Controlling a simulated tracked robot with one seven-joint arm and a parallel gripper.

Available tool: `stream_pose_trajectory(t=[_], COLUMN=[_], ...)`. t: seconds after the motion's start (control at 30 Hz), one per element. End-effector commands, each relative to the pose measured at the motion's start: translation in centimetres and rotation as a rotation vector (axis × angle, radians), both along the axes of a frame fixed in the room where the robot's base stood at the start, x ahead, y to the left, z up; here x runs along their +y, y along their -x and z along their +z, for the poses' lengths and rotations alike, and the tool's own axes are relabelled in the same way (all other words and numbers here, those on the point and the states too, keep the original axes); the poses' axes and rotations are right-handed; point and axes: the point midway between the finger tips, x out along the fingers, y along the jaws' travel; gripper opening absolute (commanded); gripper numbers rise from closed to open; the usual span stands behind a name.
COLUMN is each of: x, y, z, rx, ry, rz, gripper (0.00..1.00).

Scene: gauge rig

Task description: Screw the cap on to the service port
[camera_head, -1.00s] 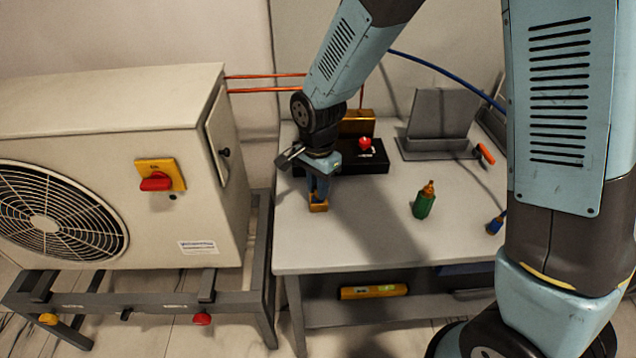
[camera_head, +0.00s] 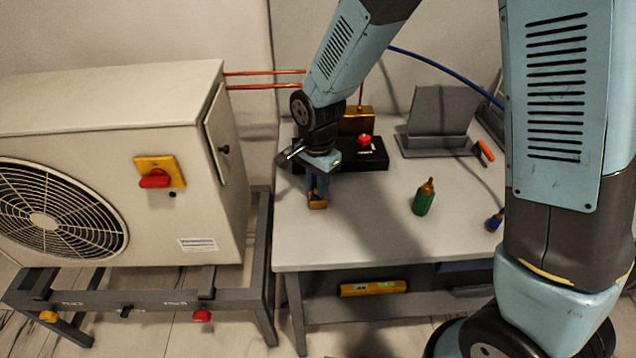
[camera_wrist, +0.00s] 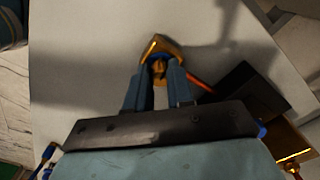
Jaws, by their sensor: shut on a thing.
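My gripper (camera_head: 317,188) points straight down near the left front of the grey bench. In the wrist view its two blue fingers (camera_wrist: 159,82) are shut on a small brass piece, apparently the cap (camera_wrist: 158,69). A larger brass fitting, possibly the service port (camera_wrist: 163,45), shows just beyond the fingertips; its edge also shows below the fingers in the head view (camera_head: 318,205). The fingers hide much of both pieces. I cannot tell whether the cap's thread is engaged or the cap only sits against the fitting.
The bench (camera_head: 390,235) has free room in front. Behind are a black box with a red knob (camera_head: 364,140), a brass block (camera_head: 356,121) and a grey stand (camera_head: 437,115). An outdoor unit (camera_head: 110,110) stands left.

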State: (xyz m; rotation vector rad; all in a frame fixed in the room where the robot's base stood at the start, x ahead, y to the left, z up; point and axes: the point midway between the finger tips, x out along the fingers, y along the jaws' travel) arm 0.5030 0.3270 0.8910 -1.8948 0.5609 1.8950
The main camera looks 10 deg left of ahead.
Motion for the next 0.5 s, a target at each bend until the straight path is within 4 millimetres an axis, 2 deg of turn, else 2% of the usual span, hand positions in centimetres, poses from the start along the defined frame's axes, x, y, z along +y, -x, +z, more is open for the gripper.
stream_pose_trajectory(t=[0.5], x=[0.02], y=[0.03], z=[-0.05], rx=[0.0], ry=[0.0], rz=[-0.042], gripper=[0.0])
